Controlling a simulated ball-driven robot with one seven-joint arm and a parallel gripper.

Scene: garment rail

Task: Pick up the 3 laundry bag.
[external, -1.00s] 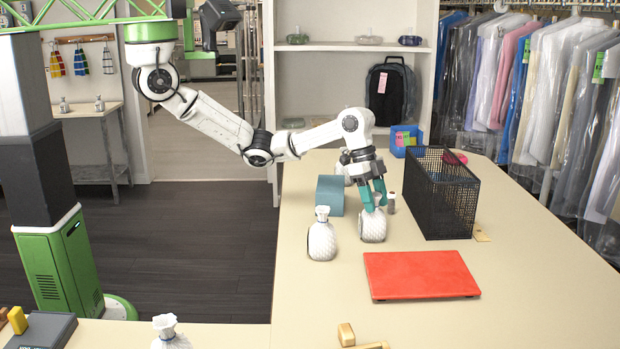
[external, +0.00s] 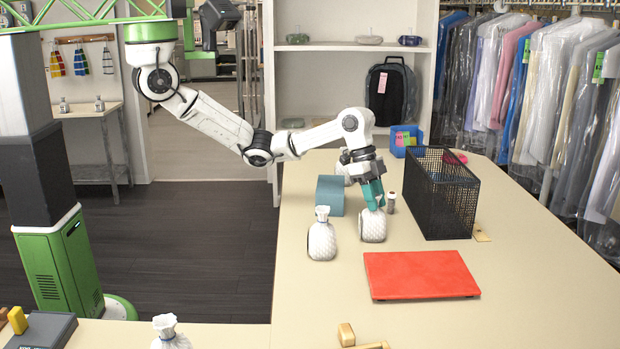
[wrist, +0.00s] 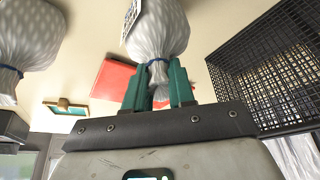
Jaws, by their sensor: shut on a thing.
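My gripper (external: 373,196) has its teal fingers shut on the tied neck of a white laundry bag (external: 373,228) that rests on the table. The wrist view shows this bag (wrist: 160,30) with its neck between the fingers (wrist: 158,92). A second white laundry bag (external: 321,241) stands upright just to its left, apart from it, and also shows in the wrist view (wrist: 28,40). A third laundry bag (external: 170,334) stands at the bottom left of the external view, partly cut off. Another white shape (external: 347,170) behind my gripper is mostly hidden.
A black mesh basket (external: 441,195) stands right of the held bag. A red board (external: 420,274) lies in front. A blue-grey box (external: 330,195) and a small bottle (external: 391,203) stand close by.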

